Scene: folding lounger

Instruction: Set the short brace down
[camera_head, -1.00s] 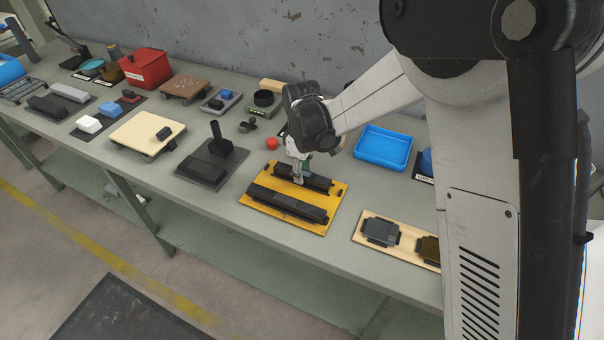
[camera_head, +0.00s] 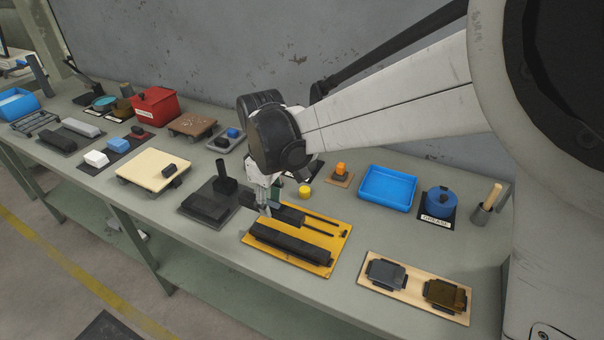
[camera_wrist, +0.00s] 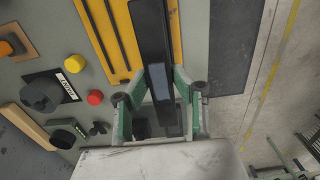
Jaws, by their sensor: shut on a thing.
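My gripper (camera_head: 264,207) is shut on the short brace (camera_head: 288,214), a dark bar. The brace is at the rear left of the yellow board (camera_head: 335,232), with its left part by the board's left edge. I cannot tell whether it touches the board. In the wrist view a grey-blue part of the brace (camera_wrist: 158,82) lies between my gripper's green-sided fingers (camera_wrist: 160,100). A longer dark brace (camera_head: 290,243) lies along the front of the board. Thin dark strips (camera_head: 322,220) show on the bare rear part of the board.
A dark plate with an upright post (camera_head: 215,200) stands close to the left. A wooden board with two clamp-like pieces (camera_head: 405,287) lies to the right. A yellow knob (camera_head: 305,192) and a blue tray (camera_head: 388,188) are behind. Bare bench lies between the yellow board and the blue tray.

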